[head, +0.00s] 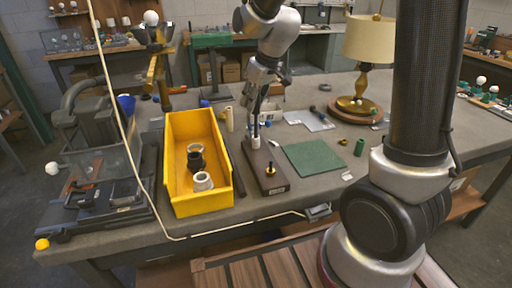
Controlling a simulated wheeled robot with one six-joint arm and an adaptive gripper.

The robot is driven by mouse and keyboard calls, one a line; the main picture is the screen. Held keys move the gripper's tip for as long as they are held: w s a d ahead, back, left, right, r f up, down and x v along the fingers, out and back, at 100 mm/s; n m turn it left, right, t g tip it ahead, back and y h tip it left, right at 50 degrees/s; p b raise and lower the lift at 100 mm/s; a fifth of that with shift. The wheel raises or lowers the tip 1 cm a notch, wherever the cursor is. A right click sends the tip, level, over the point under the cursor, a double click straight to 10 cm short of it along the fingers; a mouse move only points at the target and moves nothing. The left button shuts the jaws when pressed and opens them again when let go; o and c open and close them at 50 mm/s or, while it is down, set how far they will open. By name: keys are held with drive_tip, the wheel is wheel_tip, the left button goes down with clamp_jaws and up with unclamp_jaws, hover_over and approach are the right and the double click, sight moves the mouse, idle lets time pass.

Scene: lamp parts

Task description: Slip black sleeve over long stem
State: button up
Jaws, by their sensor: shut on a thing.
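My gripper (255,101) points down over the far end of a brown block (265,184) and is shut on a thin dark piece (256,130). The piece appears to be the black sleeve. It is upright, directly above a pale collar (255,143) on the block. The long stem cannot be made out apart from the dark piece, so I cannot tell whether the sleeve is around it or only above it. A short brass post (270,169) stands on the near end of the block.
A yellow bin (204,204) left of the block holds a black ring-shaped part and a white one. A green mat (314,158) lies to the right. A brass lamp with a cream shade (371,39) stands behind it. A pale cable (188,237) runs along the front edge.

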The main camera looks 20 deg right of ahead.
drive_tip(key=shift+f, duration=0.45)
drive_tip(key=shift+f, duration=1.95)
drive_tip(key=shift+f, duration=0.15)
drive_tip(key=shift+f, duration=1.85)
drive_tip(key=o, duration=1)
